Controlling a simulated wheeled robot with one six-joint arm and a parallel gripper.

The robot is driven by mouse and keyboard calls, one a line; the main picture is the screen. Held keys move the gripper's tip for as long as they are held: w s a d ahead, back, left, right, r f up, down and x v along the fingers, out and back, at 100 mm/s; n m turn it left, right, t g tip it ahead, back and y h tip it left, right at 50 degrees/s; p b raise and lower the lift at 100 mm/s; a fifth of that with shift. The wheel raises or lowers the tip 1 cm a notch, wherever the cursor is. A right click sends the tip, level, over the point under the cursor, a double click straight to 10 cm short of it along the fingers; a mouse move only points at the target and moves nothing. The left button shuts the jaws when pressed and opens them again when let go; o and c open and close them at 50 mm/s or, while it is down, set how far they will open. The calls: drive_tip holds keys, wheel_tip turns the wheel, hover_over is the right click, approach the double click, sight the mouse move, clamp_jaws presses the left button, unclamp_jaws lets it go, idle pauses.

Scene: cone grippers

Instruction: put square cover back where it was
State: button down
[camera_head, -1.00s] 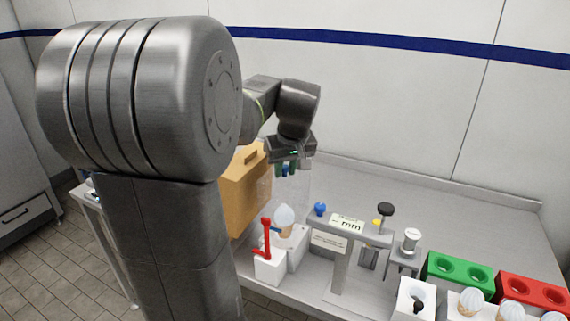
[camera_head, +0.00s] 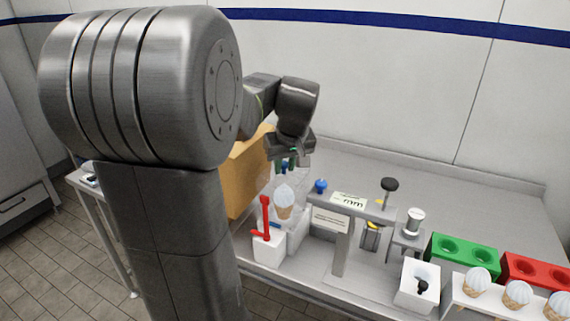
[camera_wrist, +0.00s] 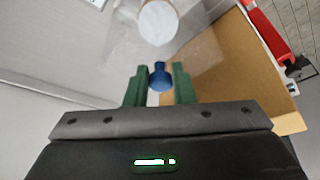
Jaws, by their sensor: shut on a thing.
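My gripper (camera_head: 287,161) is shut on the blue knob (camera_wrist: 160,77) of a clear, see-through square cover (camera_head: 296,180). In the wrist view the knob sits between the two green fingers (camera_wrist: 159,86), and the clear cover (camera_wrist: 195,55) spreads out beyond them. An ice cream cone (camera_head: 284,202) with a white top stands in a white holder with a red lever (camera_head: 266,228). The cover hangs at the cone's top; its lower edges are too faint to tell how far down they reach. The cone's white top (camera_wrist: 158,22) also shows in the wrist view.
A tan board-like box (camera_head: 245,175) stands close on the left of the cover. A grey stand with a label (camera_head: 348,201) and another blue knob (camera_head: 320,186) are on the right. Green (camera_head: 463,252) and red (camera_head: 535,272) holders stand farther right. The back of the counter is clear.

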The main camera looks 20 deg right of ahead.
drive_tip(key=shift+f+b, duration=0.45)
drive_tip(key=shift+f, duration=0.15)
drive_tip(key=c, duration=1.1)
unclamp_jaws()
drive_tip(key=shift+c, duration=0.2)
drive_tip(key=v, duration=1.3)
drive_tip(key=shift+r, duration=0.4)
drive_tip(key=shift+f, duration=0.15)
drive_tip(key=x, duration=1.3)
drive_tip(key=shift+f, duration=0.2)
drive_tip(key=shift+r, duration=0.2)
drive_tip(key=shift+f, duration=0.1)
